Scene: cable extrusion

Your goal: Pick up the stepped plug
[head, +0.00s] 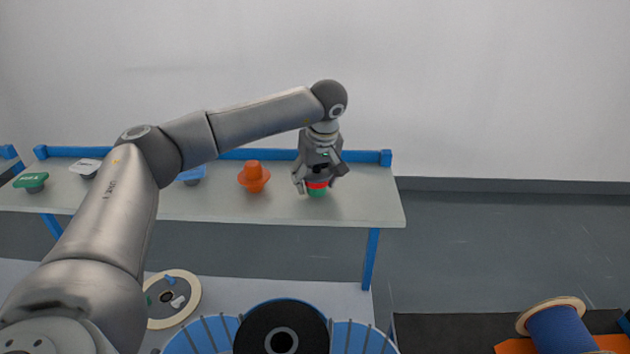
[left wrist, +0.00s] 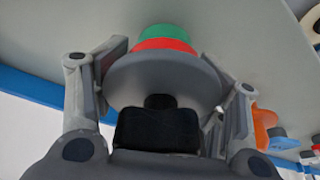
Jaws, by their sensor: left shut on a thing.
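The stepped plug is between the fingers of my left gripper (head: 320,185). In the head view its red band (head: 317,185) and green end (head: 317,192) show below the fingers, at the right part of the table. In the left wrist view the plug shows a wide grey disc (left wrist: 165,78), with red and green steps beyond it and a dark stub on the near side. My left gripper (left wrist: 170,85) is shut on it, one finger on each side. I cannot tell whether the plug touches the table. My right gripper is not in view.
The grey table (head: 225,207) has a blue back rail (head: 240,154). An orange stepped piece (head: 254,177) stands left of the gripper. A green piece (head: 32,181), a white piece (head: 85,167) and a blue piece (head: 192,175) are farther left. A blue spool (head: 560,330) is at lower right.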

